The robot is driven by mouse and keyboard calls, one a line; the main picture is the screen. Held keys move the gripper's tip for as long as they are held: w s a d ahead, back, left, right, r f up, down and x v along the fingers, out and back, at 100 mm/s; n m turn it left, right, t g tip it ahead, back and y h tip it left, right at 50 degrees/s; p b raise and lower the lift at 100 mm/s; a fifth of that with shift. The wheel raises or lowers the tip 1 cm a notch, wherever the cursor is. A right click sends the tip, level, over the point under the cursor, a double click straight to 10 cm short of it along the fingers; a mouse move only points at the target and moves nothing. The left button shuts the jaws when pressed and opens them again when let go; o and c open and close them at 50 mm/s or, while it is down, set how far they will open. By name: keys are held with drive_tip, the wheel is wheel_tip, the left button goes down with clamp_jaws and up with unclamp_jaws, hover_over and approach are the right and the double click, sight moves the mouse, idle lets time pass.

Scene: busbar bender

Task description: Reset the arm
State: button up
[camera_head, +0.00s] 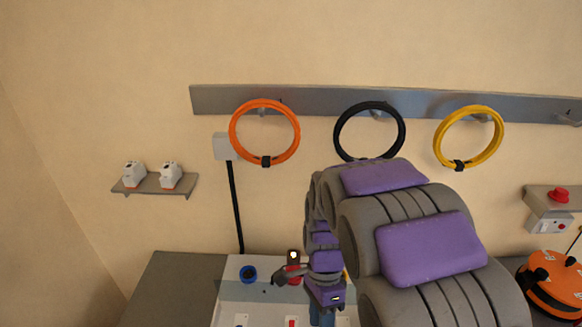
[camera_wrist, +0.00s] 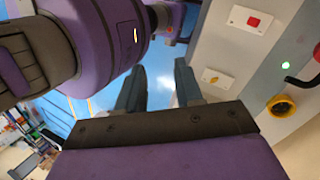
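My arm, purple and grey, reaches from the lower right of the head view over the white-topped bender (camera_head: 232,300). My gripper (camera_wrist: 157,80) shows in the wrist view with its two dark fingers apart and nothing between them. In the head view the gripper cannot be made out clearly, as my arm covers much of the area.
Orange (camera_head: 265,104), black (camera_head: 369,106) and yellow (camera_head: 470,110) cable rings hang on a wall rail (camera_head: 213,99). A small shelf (camera_head: 150,187) holds two white items. A red-button box (camera_head: 549,211) and an orange-and-black object (camera_head: 552,283) are at right.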

drive_tip(key=s+d+n+t+b, duration=0.1)
drive_tip(key=s+d+n+b, duration=0.3)
drive_tip(key=s+n, duration=0.3)
drive_tip(key=s+d+n+t+b, duration=0.2)
drive_tip(key=s+d+n+b, duration=0.1)
drive_tip(key=s+n, duration=0.4)
drive_tip(key=s, duration=0.3)
drive_tip(key=shift+s+d+b, duration=0.2)
drive_tip(key=shift+d+b, duration=0.2)
idle(1.6)
